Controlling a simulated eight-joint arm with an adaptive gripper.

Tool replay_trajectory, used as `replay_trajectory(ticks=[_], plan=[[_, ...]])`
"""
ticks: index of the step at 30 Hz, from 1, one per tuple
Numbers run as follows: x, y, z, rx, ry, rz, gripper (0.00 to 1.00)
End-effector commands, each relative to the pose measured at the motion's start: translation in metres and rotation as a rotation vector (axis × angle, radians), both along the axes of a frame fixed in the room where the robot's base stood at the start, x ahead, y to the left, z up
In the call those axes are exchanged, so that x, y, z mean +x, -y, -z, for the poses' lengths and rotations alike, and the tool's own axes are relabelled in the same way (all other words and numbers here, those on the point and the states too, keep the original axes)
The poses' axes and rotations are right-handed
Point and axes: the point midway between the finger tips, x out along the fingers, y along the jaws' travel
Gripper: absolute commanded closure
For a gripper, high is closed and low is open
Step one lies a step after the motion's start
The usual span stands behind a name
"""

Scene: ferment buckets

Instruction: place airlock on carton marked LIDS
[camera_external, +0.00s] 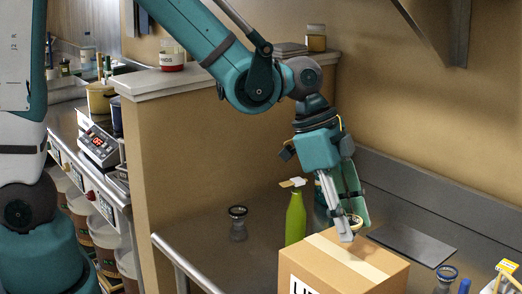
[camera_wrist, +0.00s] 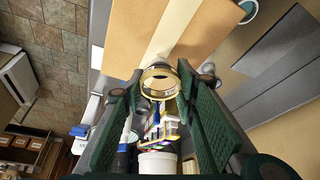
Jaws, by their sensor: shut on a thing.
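The carton (camera_external: 345,262) is a brown cardboard box with pale tape along its top. Its front label shows only "LI" before the picture edge; its top also fills the upper middle of the wrist view (camera_wrist: 125,35). My gripper (camera_external: 350,226) is shut on the airlock, pointing down at the far part of the carton top. The airlock (camera_wrist: 158,84) shows a pale gold ring with a dark inside between my fingertips in the wrist view. In the outside view the fingers mostly hide it. I cannot tell whether it touches the carton.
A green bottle (camera_external: 295,220) stands just left of the carton, near my gripper. A dark-rimmed clear vessel (camera_external: 238,224) stands further left, and a blue-rimmed one (camera_external: 445,279) at right. A flat dark sheet (camera_external: 412,243) lies behind.

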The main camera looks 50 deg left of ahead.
Motion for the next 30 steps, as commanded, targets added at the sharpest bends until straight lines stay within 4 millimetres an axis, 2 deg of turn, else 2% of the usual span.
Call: replay_trajectory(ticks=[8,21,30], plan=[[0.000,0.000,0.002,0.000,0.000,0.000,0.79],[0.001,0.000,0.036,0.000,0.000,0.000,0.79],[0.000,0.000,0.041,0.000,0.000,0.000,0.79]])
